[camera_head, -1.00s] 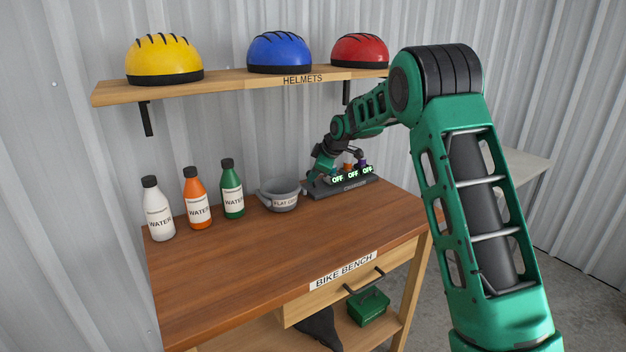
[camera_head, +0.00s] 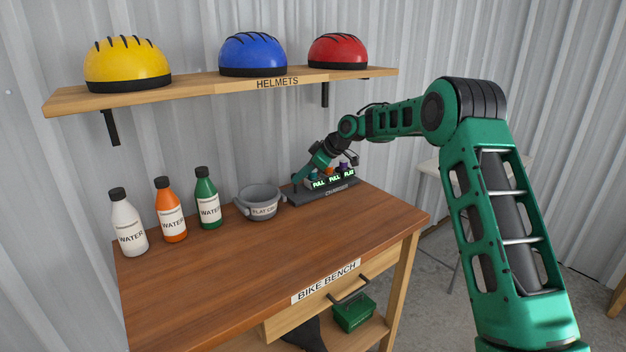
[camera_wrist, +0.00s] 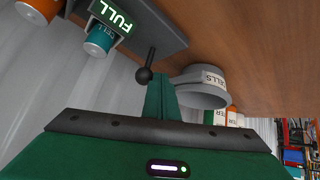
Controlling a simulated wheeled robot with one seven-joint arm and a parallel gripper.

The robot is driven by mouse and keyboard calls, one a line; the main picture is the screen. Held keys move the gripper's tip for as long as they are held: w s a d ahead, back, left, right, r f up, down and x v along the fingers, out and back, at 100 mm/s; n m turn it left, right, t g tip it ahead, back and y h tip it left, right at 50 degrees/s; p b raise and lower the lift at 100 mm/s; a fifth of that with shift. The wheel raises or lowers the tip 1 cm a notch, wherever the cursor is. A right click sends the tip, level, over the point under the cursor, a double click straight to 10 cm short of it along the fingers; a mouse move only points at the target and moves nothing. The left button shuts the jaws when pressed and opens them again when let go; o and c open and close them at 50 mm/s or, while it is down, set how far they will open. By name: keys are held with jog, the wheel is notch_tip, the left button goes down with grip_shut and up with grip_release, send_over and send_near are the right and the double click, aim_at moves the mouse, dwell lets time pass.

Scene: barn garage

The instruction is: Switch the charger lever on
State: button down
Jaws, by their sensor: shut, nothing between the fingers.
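The dark grey charger (camera_head: 328,194) sits at the back right of the bench. Its lit displays (camera_head: 334,179) read FULL, and one FULL display (camera_wrist: 110,17) shows in the wrist view. An orange cell (camera_head: 330,169) and a purple cell (camera_head: 343,166) stand in it; a teal cell (camera_wrist: 98,40) shows in the wrist view. The lever, a black rod with a ball knob (camera_wrist: 144,75), is at the charger's end. My gripper (camera_head: 297,181) is shut and empty at the charger's left end. Its green fingertips (camera_wrist: 161,88) are right by the knob; contact is unclear.
A grey bowl labelled FLAT CELLS (camera_head: 262,190) stands left of the charger. White (camera_head: 128,225), orange (camera_head: 170,212) and green (camera_head: 207,200) water bottles stand farther left. A helmet shelf (camera_head: 200,90) hangs above. The bench's front surface (camera_head: 260,255) is clear.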

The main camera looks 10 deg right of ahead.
jog(key=shift+w+d+f+m+g+y, duration=0.15)
jog(key=shift+w+d+m+g+y, duration=0.2)
jog(key=shift+d+y, duration=0.35)
jog(key=shift+s+a+f, duration=0.25)
jog(key=shift+s+a, duration=0.1)
jog(key=shift+a, duration=0.35)
jog(key=shift+s, duration=0.25)
jog(key=s+v, duration=0.2)
jog(key=v, duration=0.9)
jog(key=shift+s+a+f, duration=0.15)
jog(key=shift+s+f, duration=0.15)
jog(key=shift+f, duration=0.05)
